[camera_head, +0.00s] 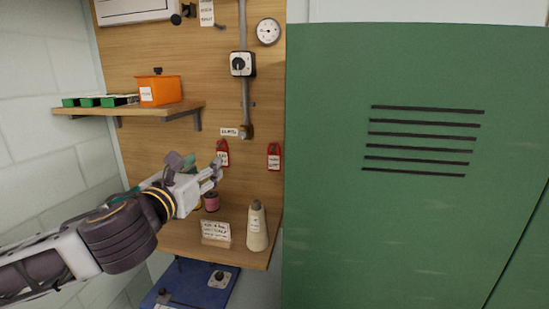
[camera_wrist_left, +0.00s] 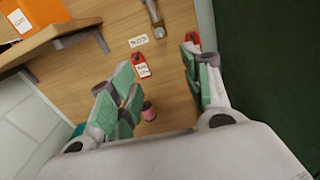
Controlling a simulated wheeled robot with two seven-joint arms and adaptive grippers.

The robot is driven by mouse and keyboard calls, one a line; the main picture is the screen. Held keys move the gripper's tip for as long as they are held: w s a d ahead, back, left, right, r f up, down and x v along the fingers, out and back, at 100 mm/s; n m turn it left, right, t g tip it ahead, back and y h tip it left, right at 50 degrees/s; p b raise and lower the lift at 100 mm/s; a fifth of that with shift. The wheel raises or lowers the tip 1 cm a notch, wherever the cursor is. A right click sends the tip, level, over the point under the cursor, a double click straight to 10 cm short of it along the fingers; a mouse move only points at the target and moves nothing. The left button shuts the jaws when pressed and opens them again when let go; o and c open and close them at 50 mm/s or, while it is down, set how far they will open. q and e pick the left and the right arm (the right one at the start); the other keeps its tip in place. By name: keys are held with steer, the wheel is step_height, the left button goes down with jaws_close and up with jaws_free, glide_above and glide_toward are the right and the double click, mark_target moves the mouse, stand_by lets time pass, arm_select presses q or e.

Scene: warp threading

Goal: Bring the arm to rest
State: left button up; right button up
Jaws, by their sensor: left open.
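My left arm comes in from the left in the head view, and its gripper (camera_head: 212,172) is in front of the wooden board, above the lower shelf. In the left wrist view the two green-padded fingers of this gripper (camera_wrist_left: 163,85) stand wide apart with nothing held between them. A pink spool (camera_wrist_left: 149,111) shows beyond and between the fingers; it also shows just below the gripper in the head view (camera_head: 211,202). One red tag (camera_wrist_left: 140,66) hangs on the board past the fingers. My right gripper is in neither view.
A cream cone (camera_head: 256,228) and a white label card (camera_head: 215,231) stand on the lower shelf (camera_head: 185,238). An orange bin (camera_head: 158,89) and green trays (camera_head: 95,101) sit on the upper shelf. A green louvred cabinet (camera_head: 400,220) fills the right. A blue surface (camera_head: 205,284) lies below.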

arm_select(q)
steer(key=s+d+f+n+g+y, duration=0.1)
steer(key=s+d+f+n+g, duration=0.15)
steer(key=f+n, duration=0.95)
steer(key=s+d+f+n+g, duration=0.1)
steer(key=s+f+n+g, duration=0.25)
steer(key=f+n, duration=0.9)
steer(key=s+a+f+n+g+y, duration=0.1)
steer(key=s+a+f+n+g, duration=0.4)
steer(key=s+f, duration=0.5)
steer(key=s+a+f+n+g+y, duration=0.1)
steer(key=s+a+f+n+g, duration=0.35)
steer(key=f, duration=0.95)
steer(key=s+f+n+b, duration=0.1)
steer(key=s+f, duration=0.2)
steer(key=f, duration=1.6)
steer(key=s+f+n+b, duration=0.1)
steer(key=s+f+n, duration=0.15)
steer(key=f, duration=1.65)
steer(key=s+a+f+b, duration=0.1)
steer(key=s+a+f, duration=0.1)
steer(key=s+f, duration=0.7)
steer(key=s+a+f+m+g+b, duration=0.1)
steer(key=s+a+f, duration=0.1)
steer(key=s+f, duration=0.7)
steer(key=s, duration=0.3)
steer(key=shift+s+a+f, duration=0.15)
steer(key=shift+s+f, duration=0.15)
steer(key=shift+f, duration=0.1)
